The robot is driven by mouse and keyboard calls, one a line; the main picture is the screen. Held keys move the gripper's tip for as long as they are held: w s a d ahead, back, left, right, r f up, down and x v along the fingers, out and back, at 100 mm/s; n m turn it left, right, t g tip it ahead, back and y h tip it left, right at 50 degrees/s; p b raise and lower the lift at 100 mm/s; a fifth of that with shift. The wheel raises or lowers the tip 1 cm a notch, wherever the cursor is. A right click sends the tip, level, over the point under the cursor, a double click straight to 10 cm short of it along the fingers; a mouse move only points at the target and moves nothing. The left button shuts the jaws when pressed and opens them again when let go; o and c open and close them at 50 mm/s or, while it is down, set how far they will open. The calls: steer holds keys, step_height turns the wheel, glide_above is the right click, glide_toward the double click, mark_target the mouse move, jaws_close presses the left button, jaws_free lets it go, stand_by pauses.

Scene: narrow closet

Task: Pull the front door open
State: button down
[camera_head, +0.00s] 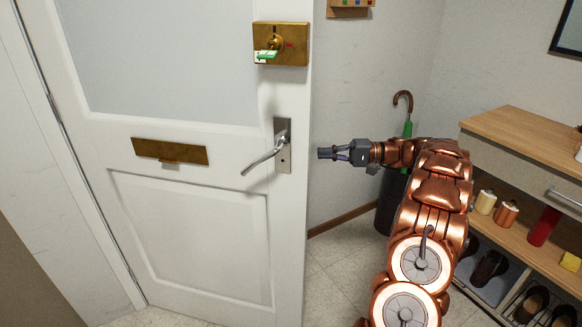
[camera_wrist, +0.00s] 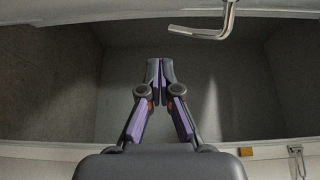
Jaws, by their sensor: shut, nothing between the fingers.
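The white front door (camera_head: 190,225) fills the left of the head view, hinged at its left side. Its free edge stands in front of the wall, with no jamb showing beside it; how far it is open I cannot tell. A silver lever handle (camera_head: 265,158) is on its plate near that edge, the lever slanting down to the left. The handle also shows at the top of the wrist view (camera_wrist: 208,34). My gripper (camera_head: 322,153) is shut and empty, just right of the door's free edge at handle height, apart from the handle. Its fingertips (camera_wrist: 160,62) meet in the wrist view.
A brass lock (camera_head: 292,48) with a green-tagged key and a brass letter slot (camera_head: 170,151) are on the door. An umbrella (camera_head: 404,103) stands behind my arm. A wooden shelf unit (camera_head: 520,135) with shoes and cans is at right. Tiled floor (camera_head: 335,265) lies clear beside the door.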

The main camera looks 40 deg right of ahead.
mark_target(291, 161)
steer(key=shift+b+x, duration=1.75)
steer(key=shift+b, duration=1.95)
steer(key=shift+a+b, duration=0.2)
steer(key=shift+b, duration=0.2)
steer(key=shift+w+a+b, duration=0.1)
steer(key=shift+a+b, duration=1.45)
steer(key=shift+a, duration=2.1)
